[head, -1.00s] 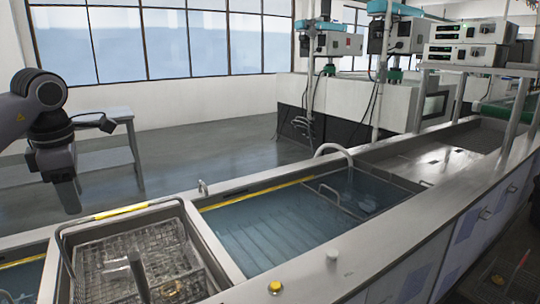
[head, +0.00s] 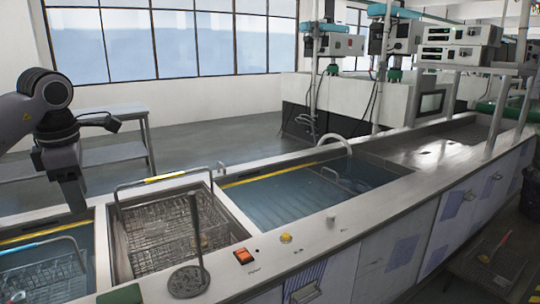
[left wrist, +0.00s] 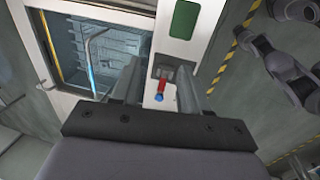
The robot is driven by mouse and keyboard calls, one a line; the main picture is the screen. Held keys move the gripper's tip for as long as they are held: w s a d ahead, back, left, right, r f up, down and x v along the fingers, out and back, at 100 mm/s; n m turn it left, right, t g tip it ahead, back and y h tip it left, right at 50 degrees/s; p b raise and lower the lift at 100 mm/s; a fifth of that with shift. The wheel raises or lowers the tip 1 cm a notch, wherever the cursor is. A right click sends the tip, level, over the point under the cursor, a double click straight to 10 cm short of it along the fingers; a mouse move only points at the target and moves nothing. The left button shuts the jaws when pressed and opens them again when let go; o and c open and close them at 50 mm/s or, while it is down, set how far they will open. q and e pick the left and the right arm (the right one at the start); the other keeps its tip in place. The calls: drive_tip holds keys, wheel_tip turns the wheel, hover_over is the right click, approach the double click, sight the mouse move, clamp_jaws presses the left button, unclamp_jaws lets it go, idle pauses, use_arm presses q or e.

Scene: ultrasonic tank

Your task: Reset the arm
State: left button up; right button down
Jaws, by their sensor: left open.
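My left arm comes in at the left of the head view and hangs down. Its gripper (head: 76,195) is over the far rim of the left-hand tank. In the left wrist view the two fingers (left wrist: 162,82) are apart, with nothing held between them. A blue-tinted tank with a wire basket (left wrist: 110,48) shows beyond the left finger, and a small red and blue part (left wrist: 160,90) shows between the fingers, beyond them. A dark arm (left wrist: 290,75) shows at the right of the left wrist view; its gripper cannot be made out.
A wire basket (head: 165,232) with a yellow-gripped handle sits in the middle tank. A water-filled tank (head: 285,200) lies to its right. A rod on a round base (head: 187,282) stands on the near counter by a red switch (head: 243,256). A grey side table (head: 115,152) stands behind.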

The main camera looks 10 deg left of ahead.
use_arm(q)
drive_tip(key=w+d+f+m+h, duration=0.1)
drive_tip(key=d+f+h, duration=0.4)
drive_tip(key=d, duration=0.5)
drive_tip(key=d+f+m+h, duration=0.1)
drive_tip(key=d+f+h, duration=0.1)
drive_tip(key=d+f, duration=0.6)
drive_tip(key=s+d+f+n+h, duration=0.1)
drive_tip(key=s+d+n+h, duration=0.25)
drive_tip(key=d+h, duration=0.4)
drive_tip(key=s+d+n+h, duration=0.2)
drive_tip(key=d+n+h, duration=0.25)
drive_tip(key=d, duration=0.55)
drive_tip(key=s+a+f+n+t+y, duration=0.2)
drive_tip(key=a+f+n+t+y, duration=0.4)
drive_tip(key=n, duration=0.5)
drive_tip(key=s+a+f+n+t+y, duration=0.1)
drive_tip(key=s+f+n+t+y, duration=0.15)
drive_tip(key=f+n, duration=0.65)
drive_tip(key=s+a+f+n+t+y, duration=0.2)
drive_tip(key=a+f+n+t+y, duration=0.25)
drive_tip(key=n, duration=0.85)
drive_tip(key=s+a+f+n+g+y, duration=0.1)
drive_tip(key=s+f+n+g, duration=0.3)
drive_tip(key=s+f, duration=0.4)
drive_tip(key=shift+s+a+f+n+y, duration=0.3)
drive_tip(key=shift+s+a+y, duration=0.1)
drive_tip(key=shift+s+y, duration=0.35)
drive_tip(key=shift+w, duration=0.1)
